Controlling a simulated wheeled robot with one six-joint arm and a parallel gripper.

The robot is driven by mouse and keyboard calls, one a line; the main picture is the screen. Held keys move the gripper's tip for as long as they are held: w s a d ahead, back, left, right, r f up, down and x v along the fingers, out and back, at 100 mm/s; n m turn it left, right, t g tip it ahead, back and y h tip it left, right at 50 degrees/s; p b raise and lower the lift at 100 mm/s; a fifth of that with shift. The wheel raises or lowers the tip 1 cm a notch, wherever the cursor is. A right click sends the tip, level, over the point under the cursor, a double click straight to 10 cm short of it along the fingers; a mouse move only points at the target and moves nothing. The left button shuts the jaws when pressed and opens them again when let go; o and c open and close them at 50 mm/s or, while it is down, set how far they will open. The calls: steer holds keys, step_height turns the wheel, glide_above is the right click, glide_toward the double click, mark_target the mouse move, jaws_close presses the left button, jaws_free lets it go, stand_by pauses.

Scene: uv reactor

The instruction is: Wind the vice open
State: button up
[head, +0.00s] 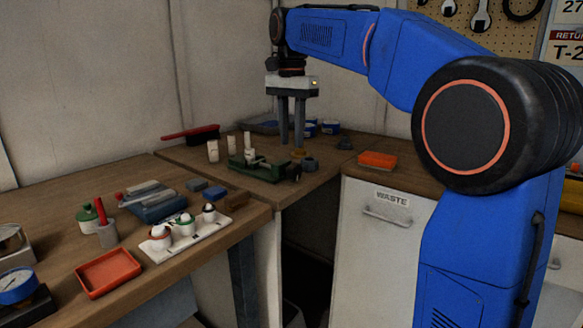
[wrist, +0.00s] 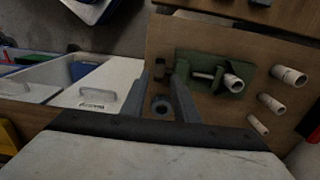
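The green vice (head: 262,171) sits on the back bench in the head view. A pale cylinder stands at its jaws; I cannot tell whether it is gripped. A dark handle (head: 294,173) is at the vice's right end. The wrist view shows the green vice (wrist: 236,56) right of my fingers, with its dark handle (wrist: 159,70) between the fingertips in the picture. My gripper (head: 292,142) points down with two grey fingers apart, above and behind the handle end in the head view. It is empty. In the wrist view, my gripper (wrist: 159,66) is open too.
A grey ring (head: 311,164) and a brass piece (head: 298,153) lie near the handle. White cylinders (head: 213,151) stand left of the vice. An orange box (head: 377,160) lies to the right, above a white waste drawer (head: 385,217). A red-handled brush (head: 192,133) lies behind.

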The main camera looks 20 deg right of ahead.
mark_target(292, 166)
step_height(292, 166, down, 9)
steer(key=shift+f, duration=0.1)
stand_by(0.3)
jaws_close()
